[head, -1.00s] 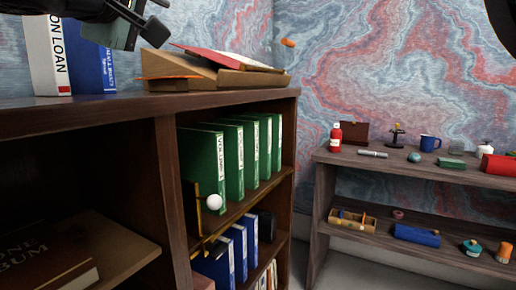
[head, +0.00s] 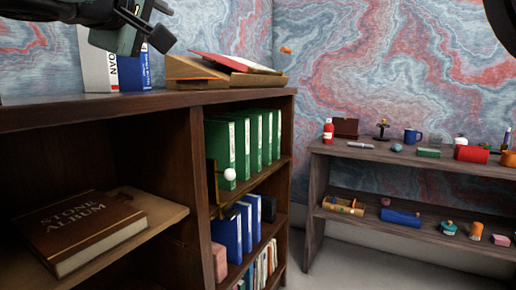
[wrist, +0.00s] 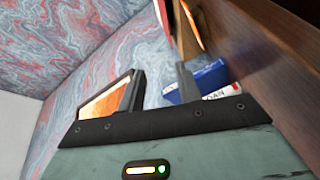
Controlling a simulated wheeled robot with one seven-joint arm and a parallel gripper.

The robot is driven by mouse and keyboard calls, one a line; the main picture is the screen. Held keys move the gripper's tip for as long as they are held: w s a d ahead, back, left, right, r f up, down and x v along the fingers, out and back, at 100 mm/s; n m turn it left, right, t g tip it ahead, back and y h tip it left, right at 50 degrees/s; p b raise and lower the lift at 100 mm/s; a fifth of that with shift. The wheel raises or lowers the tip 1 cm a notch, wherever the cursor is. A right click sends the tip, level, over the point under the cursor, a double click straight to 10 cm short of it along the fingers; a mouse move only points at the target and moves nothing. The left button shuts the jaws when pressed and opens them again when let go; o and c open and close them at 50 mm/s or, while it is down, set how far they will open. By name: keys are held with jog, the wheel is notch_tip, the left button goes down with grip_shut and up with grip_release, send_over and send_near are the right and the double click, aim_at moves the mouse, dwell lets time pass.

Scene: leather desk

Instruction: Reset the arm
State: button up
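My gripper (head: 148,27) is at the top left of the head view, above the top of the dark wooden bookcase (head: 150,108). Its dark fingers also show in the wrist view (wrist: 159,86). Part of my arm runs off the top left edge of the head view. White and blue binders (head: 112,62) stand on the bookcase top behind and below the gripper. The blue and white binders also show in the wrist view (wrist: 205,82), beyond the right finger.
A slanted wooden stand (head: 205,75) with a red book lies on the bookcase top. Green binders (head: 222,148), blue binders (head: 228,235) and a brown album (head: 85,228) fill shelves below. A lower shelf unit (head: 400,158) with small items stands right. Grey floor (head: 350,262) is clear.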

jog(key=w+d+f+g+h, duration=0.1)
jog(key=w+d+f+g, duration=0.4)
jog(key=w+d+f, duration=0.65)
jog(key=s+d+f+m+g, duration=0.15)
jog(key=d+f+g, duration=0.25)
jog(key=d+f, duration=1)
jog(key=s+d+f+m+g+y, duration=0.1)
jog(key=s+d+f+m+g, duration=0.4)
jog(key=d+f, duration=0.7)
jog(key=s+d+f+m+g+y, duration=0.1)
jog(key=s+d+f+m, duration=0.3)
jog(key=s, duration=0.4)
jog(key=s+d+f+m+y, duration=0.1)
jog(key=s+d+f+m, duration=0.15)
jog(key=s+d, duration=0.5)
jog(key=s+a+r+n+g, duration=0.1)
jog(key=s+a+n, duration=0.3)
jog(key=s+a, duration=0.45)
jog(key=s+a+n+g, duration=0.2)
jog(key=s+a+n, duration=0.25)
jog(key=a, duration=0.65)
notch_tip(320, 180, up, 28)
jog(key=p, duration=2.7)
jog(key=shift+d+y+p, duration=0.3)
jog(key=shift+y, duration=0.1)
